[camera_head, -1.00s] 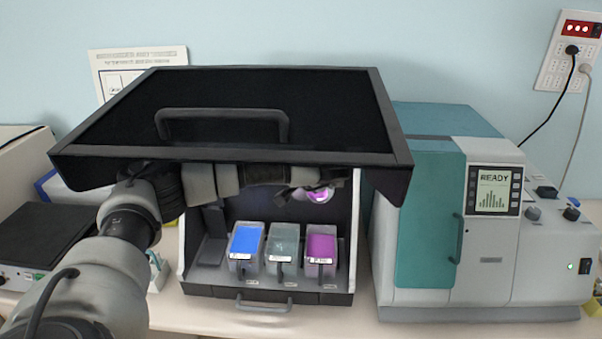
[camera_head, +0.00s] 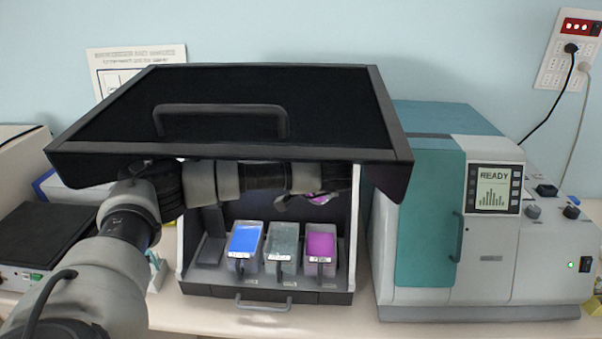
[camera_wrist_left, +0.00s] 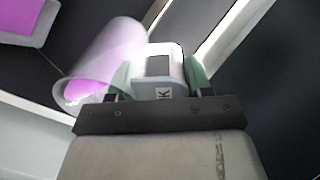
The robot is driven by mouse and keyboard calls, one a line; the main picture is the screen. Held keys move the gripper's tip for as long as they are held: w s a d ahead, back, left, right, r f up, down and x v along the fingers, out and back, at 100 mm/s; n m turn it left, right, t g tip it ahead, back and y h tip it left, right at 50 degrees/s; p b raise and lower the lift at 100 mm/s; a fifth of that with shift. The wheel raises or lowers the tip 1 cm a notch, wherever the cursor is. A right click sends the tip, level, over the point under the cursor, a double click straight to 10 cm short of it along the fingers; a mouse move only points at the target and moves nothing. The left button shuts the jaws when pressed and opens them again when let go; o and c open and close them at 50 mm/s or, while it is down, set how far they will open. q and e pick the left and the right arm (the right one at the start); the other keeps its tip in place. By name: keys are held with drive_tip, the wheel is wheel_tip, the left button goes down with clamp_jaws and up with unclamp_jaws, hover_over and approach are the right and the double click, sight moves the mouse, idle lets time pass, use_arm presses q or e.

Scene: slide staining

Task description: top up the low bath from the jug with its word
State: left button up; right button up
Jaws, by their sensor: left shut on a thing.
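Three baths stand in a row inside the open cabinet: a blue one (camera_head: 245,241), a grey-green one (camera_head: 283,241) and a magenta one (camera_head: 320,245). Their exact levels are hard to tell. My left arm reaches in under the raised black lid. My left gripper (camera_wrist_left: 158,72) is shut on the light handle block of a clear jug (camera_wrist_left: 108,50) holding pink liquid. The jug is tilted, and part of a printed word shows on the block. In the head view the jug (camera_head: 322,200) is mostly hidden behind my arm, above the magenta bath. My right gripper is not in view.
The black lid (camera_head: 230,90) hangs over the cabinet and limits room above. A teal and white machine (camera_head: 490,245) reading READY stands close on the right. A low handle (camera_head: 263,303) juts from the cabinet front. A dark-topped device (camera_head: 45,238) is at left.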

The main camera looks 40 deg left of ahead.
use_arm(q)
drive_tip(key=shift+s+d+f+y+b, duration=0.1)
drive_tip(key=shift+d+f+y+b, duration=0.1)
drive_tip(key=shift+y+b, duration=0.2)
drive_tip(key=shift+d+t, duration=0.1)
drive_tip(key=shift+t, duration=0.2)
idle(0.5)
drive_tip(key=shift+s+d+f+y+b, duration=0.15)
drive_tip(key=shift+d+f+y+b, duration=0.1)
drive_tip(key=shift+y+b, duration=0.55)
drive_tip(key=shift+t, duration=0.3)
idle(0.5)
drive_tip(key=shift+s+d+f+b, duration=0.2)
drive_tip(key=shift+d+b, duration=0.1)
drive_tip(key=shift+b, duration=1.2)
